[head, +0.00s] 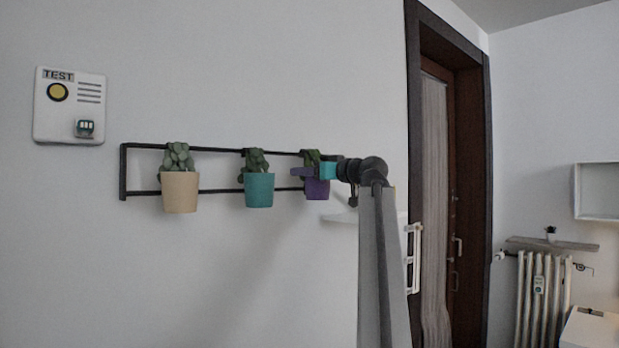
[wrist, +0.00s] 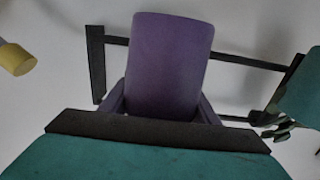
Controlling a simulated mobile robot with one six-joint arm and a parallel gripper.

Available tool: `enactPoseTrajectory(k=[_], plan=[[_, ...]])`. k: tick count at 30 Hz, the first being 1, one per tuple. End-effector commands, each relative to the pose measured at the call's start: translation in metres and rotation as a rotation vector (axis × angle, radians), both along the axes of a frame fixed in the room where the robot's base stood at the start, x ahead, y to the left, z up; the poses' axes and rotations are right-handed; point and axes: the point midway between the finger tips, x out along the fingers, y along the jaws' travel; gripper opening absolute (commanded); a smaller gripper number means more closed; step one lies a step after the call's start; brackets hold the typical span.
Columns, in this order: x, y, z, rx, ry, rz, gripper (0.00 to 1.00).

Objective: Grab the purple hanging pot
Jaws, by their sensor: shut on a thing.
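The purple pot (head: 318,190) hangs at the right end of a dark wall rail, with a green plant in it. It also fills the middle of the wrist view (wrist: 168,62). My gripper (head: 304,172) is at the pot, with its purple fingers on either side of it, and is shut on it. In the wrist view the fingers flank the pot's near end, and a dark bar and teal gripper body cover the bottom. My gripper partly hides the pot and plant in the head view.
A teal pot (head: 259,190) and a beige pot (head: 180,192) hang on the same black rail (head: 220,193) to the left. A white TEST panel (head: 70,105) is on the wall. A dark door frame (head: 415,100) stands right of my arm.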

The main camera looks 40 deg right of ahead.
Motion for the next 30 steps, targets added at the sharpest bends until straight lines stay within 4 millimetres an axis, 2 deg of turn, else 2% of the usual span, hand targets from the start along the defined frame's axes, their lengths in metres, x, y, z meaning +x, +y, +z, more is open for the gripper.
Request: enactPoseTrajectory(k=[3,11,22,30], plan=[[0.001,0.0,0.013,-0.001,-0.003,0.0,0.2],[0.001,-0.001,0.03,-0.001,-0.002,0.0,0.2],[-0.018,0.024,0.03,-0.001,-0.002,0.0,0.2],[-0.043,0.059,0.034,-0.002,-0.003,-0.001,0.2]])
